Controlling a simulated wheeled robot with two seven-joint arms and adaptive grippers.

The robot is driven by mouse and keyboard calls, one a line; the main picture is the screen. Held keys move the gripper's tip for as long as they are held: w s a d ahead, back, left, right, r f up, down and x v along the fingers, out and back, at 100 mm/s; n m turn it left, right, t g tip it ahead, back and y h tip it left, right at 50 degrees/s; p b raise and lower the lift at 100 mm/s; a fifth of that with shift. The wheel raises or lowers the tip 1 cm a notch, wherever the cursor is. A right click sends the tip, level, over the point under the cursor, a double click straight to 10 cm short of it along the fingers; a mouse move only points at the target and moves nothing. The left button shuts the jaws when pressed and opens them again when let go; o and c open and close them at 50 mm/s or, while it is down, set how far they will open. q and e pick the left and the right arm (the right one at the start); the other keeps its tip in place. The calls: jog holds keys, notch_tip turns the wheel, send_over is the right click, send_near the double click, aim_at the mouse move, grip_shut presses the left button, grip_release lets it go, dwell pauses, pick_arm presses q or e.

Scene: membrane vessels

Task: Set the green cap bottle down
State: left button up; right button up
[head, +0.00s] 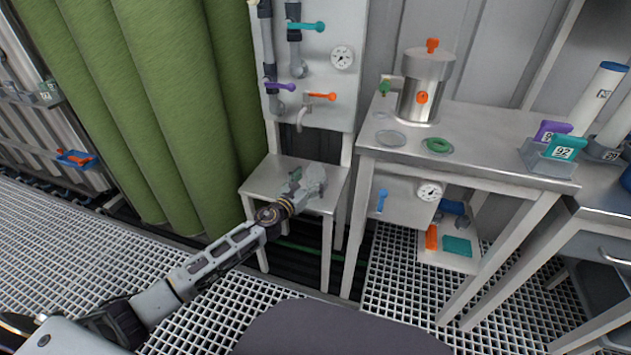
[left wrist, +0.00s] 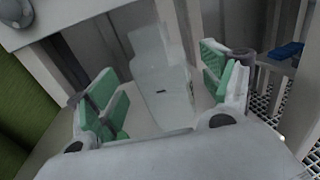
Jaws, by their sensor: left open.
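My left gripper (head: 303,184) reaches over the small low metal table (head: 262,180) below the valve panel. In the left wrist view my left gripper (left wrist: 165,95) is open, its green-padded fingers spread wide. A pale, translucent bottle-like shape (left wrist: 158,68) shows between the fingers, with a gap to the pads on both sides. It seems to rest on the small table, but its base and any green cap cannot be made out. In the head view the gripper mostly hides it. My right gripper is not in view.
The valve panel (head: 335,100) with a gauge and coloured handles stands behind the small table. A taller metal table (head: 480,135) on the right holds a steel vessel (head: 424,92), dishes and a green ring (head: 439,145).

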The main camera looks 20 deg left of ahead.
pick_arm(q)
jog(key=shift+w+d+f, duration=0.2)
jog(key=shift+w, duration=0.45)
jog(key=shift+w+d, duration=0.1)
jog(key=shift+w, duration=0.25)
jog(key=shift+w+d+b, duration=0.15)
jog(key=shift+w+b, duration=0.2)
jog(key=shift+w, duration=0.2)
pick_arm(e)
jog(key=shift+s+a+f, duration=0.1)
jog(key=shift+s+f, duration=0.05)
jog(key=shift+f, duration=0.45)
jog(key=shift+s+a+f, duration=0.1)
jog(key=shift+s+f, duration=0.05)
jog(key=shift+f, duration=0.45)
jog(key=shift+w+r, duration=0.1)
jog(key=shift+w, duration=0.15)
pick_arm(q)
jog(key=c, duration=1.2)
jog(key=shift+c, duration=0.2)
jog(key=shift+r, duration=0.15)
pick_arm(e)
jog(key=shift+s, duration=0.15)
pick_arm(q)
jog(key=shift+r, duration=0.1)
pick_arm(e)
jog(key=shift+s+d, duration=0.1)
